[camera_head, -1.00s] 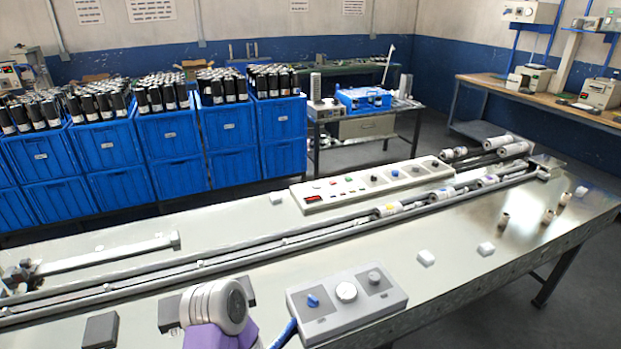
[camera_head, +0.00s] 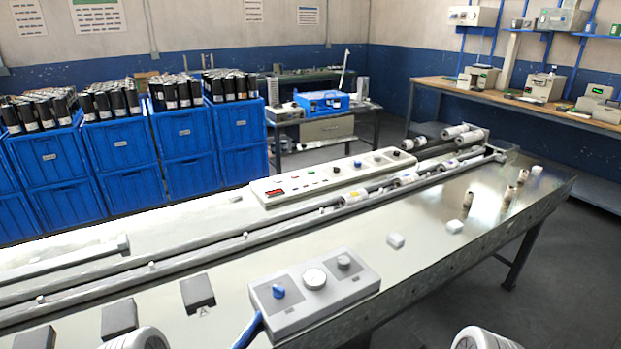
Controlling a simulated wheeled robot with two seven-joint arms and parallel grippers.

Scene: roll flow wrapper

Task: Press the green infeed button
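A long white control panel (camera_head: 330,177) lies on the far side of the metal table. It carries a red display (camera_head: 274,191), a row of small coloured buttons (camera_head: 311,175) and several round knobs toward its right end. The buttons are too small to tell surely which one is the green infeed button. A grey control box (camera_head: 315,291) stands nearer, with a blue knob, a white dial and a dark knob. Neither gripper is in view. Only white rounded parts of my arms show at the bottom edge, well short of the long panel.
A conveyor rail runs along the table in front of the long panel, with rolls (camera_head: 455,140) at its far right. Dark blocks (camera_head: 197,292), small white blocks (camera_head: 396,240) and small cylinders (camera_head: 510,193) sit on the table (camera_head: 420,275). Blue crates (camera_head: 120,148) stand behind.

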